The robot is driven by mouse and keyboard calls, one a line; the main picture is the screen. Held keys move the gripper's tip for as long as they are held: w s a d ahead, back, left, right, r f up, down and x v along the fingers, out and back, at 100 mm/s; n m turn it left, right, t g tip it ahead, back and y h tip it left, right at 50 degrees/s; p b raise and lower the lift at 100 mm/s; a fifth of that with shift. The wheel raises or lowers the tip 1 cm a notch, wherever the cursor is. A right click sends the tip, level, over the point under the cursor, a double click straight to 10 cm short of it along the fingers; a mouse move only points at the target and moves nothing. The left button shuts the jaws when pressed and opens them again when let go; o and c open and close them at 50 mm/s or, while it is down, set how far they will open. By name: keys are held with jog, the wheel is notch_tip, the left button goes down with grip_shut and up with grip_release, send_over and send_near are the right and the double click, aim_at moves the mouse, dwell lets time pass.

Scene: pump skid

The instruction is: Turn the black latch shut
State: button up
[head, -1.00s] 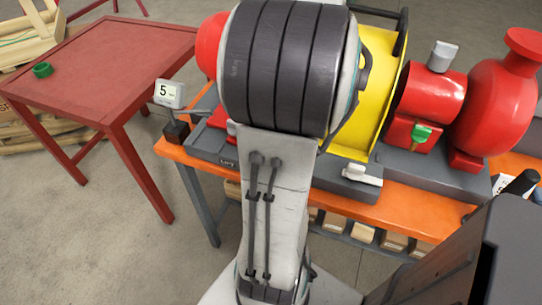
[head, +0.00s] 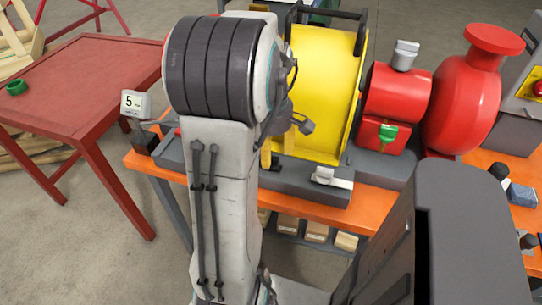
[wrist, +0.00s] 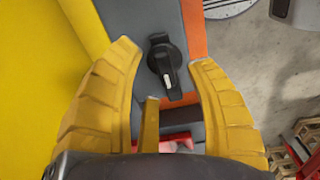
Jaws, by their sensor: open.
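The black latch (wrist: 162,58) shows in the wrist view on a grey base strip. It has a round hub and a short handle with a pale mark, pointing toward the bottom of the picture. My gripper (wrist: 165,54) is open, its yellow fingers on either side of the latch with gaps showing. How far the tips are above it I cannot tell. In the head view my gripper is partly hidden behind my arm, low beside the yellow guard (head: 322,85).
The grey skid base (head: 385,165) lies on an orange bench (head: 312,208). It carries a red motor (head: 395,92) with a green part (head: 388,137), and a red pump (head: 465,105). A red table (head: 85,75) stands left.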

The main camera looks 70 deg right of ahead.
jog(key=shift+f, duration=0.95)
jog(key=shift+c, duration=0.3)
grip_shut()
